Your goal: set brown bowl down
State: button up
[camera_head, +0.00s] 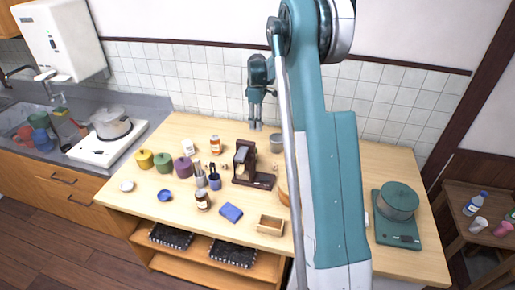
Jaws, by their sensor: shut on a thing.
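My gripper (257,126) hangs fingers-down near the back of the light wooden counter (335,180), left of my upright arm. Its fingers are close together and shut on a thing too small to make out. I cannot clearly see a brown bowl at the fingertips. A grey-brown bowl or cup (277,143) shows just right of and below the fingertips; I cannot tell whether they touch. A tan rounded thing (283,191) is partly hidden behind my arm, so I cannot tell what it is.
A dark brown stand (245,163) is below the gripper. Left are yellow, green and purple canisters (164,162), jars and a blue utensil cup (214,181). In front lie a blue cloth (231,212) and wooden box (271,225). A green pot (398,201) stands right. My arm hides the middle.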

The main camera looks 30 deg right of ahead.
jog(key=shift+f, duration=1.55)
jog(key=shift+f, duration=3.1)
jog(key=shift+f, duration=0.1)
jog(key=shift+f, duration=1.8)
jog(key=shift+f+b, duration=0.15)
jog(key=shift+b, duration=0.2)
jog(key=o, duration=0.9)
jog(key=shift+r, duration=0.2)
